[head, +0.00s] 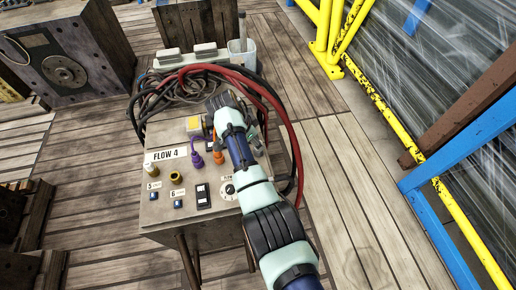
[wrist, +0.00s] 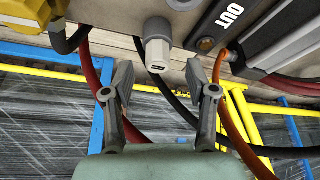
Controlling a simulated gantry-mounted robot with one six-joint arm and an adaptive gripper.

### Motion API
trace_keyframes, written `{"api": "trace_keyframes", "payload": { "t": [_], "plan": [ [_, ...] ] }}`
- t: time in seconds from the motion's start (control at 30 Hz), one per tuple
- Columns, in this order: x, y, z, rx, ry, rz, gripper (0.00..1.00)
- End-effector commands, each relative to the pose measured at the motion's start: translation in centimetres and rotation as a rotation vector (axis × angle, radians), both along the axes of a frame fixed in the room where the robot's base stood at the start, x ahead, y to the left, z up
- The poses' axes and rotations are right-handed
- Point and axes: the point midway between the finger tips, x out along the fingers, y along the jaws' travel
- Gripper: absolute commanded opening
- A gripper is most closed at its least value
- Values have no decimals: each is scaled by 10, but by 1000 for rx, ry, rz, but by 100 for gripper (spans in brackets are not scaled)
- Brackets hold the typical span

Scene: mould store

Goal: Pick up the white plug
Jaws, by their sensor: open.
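The white plug (wrist: 158,52) shows near the top middle of the wrist view, with a small dark mark on its lower end and a grey part above it. My gripper (wrist: 170,72) is open, with its two dark fingers wide apart. The plug shows between and just beyond the fingertips; neither finger appears to touch it. In the head view my gripper (head: 218,102) is over the back of the grey control box, and I cannot make out the plug near it. Its fingertips are hard to see there.
The box (head: 220,192) carries a purple plug (head: 197,157), an orange plug (head: 218,153) and a FLOW 4 label (head: 165,155). Red and black cables (head: 290,140) loop behind and right of it. In the wrist view an orange cable (wrist: 235,125) passes by the right finger.

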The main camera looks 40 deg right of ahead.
Motion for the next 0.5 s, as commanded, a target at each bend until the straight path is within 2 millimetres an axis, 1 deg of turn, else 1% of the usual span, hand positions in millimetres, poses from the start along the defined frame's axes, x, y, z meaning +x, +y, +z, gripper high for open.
{"api": "trace_keyframes", "payload": {
  "t": [0.03, 0.1, 0.17, 0.33, 0.37, 0.5],
  "plan": [
    [-2, -4, -19, 0, 1, -2, 57],
    [-2, -8, -27, 0, 1, -2, 57],
    [-2, -10, -29, 0, 1, 0, 57],
    [-2, -10, -26, 0, 0, 1, 57],
    [-2, -10, -26, 0, 0, 1, 54],
    [-2, -10, -26, 0, 0, 1, 30]
  ]
}}
